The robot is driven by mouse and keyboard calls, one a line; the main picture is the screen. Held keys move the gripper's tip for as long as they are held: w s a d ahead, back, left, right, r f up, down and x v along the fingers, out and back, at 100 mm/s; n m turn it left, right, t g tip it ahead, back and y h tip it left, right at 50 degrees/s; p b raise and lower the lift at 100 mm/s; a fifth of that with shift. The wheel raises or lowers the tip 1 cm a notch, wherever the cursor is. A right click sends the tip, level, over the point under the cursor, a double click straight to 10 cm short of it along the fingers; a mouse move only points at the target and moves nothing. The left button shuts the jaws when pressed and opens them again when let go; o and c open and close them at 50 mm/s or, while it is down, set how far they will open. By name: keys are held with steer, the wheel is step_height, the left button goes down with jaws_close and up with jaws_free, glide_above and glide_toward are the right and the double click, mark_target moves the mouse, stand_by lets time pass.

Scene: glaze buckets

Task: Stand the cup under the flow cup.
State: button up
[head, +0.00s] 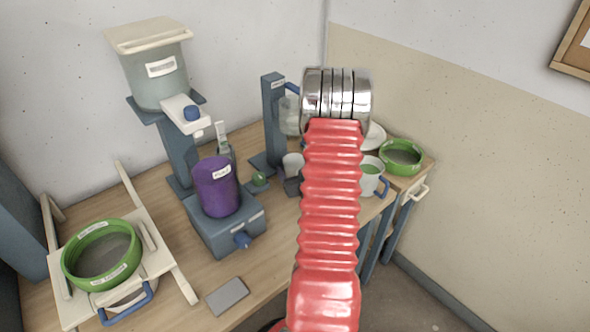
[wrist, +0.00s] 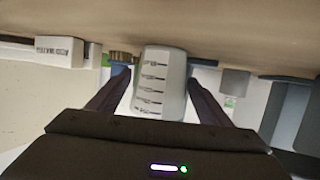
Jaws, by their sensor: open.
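A white cup with dark graduation marks (wrist: 160,82) stands between the fingers of my gripper (wrist: 160,95) in the wrist view, which looks upside down. The fingers are apart, one on each side; I cannot tell whether they touch it. In the head view a small white cup (head: 292,163), probably the same one, stands just left of my red arm. Beside it rises a blue stand (head: 273,115) with a pale vessel (head: 289,117) at its upper right, partly behind my arm; I cannot tell for certain that this is the flow cup. My gripper is hidden in the head view.
A purple container (head: 216,187) sits on a blue-grey base left of the stand, with a tall bucket dispenser (head: 155,80) behind. A green-rimmed sieve (head: 100,258) lies front left. A white mug (head: 373,178) and another green ring (head: 401,156) stand right of my arm.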

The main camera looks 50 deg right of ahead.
steer(key=v, duration=1.2)
stand_by(0.7)
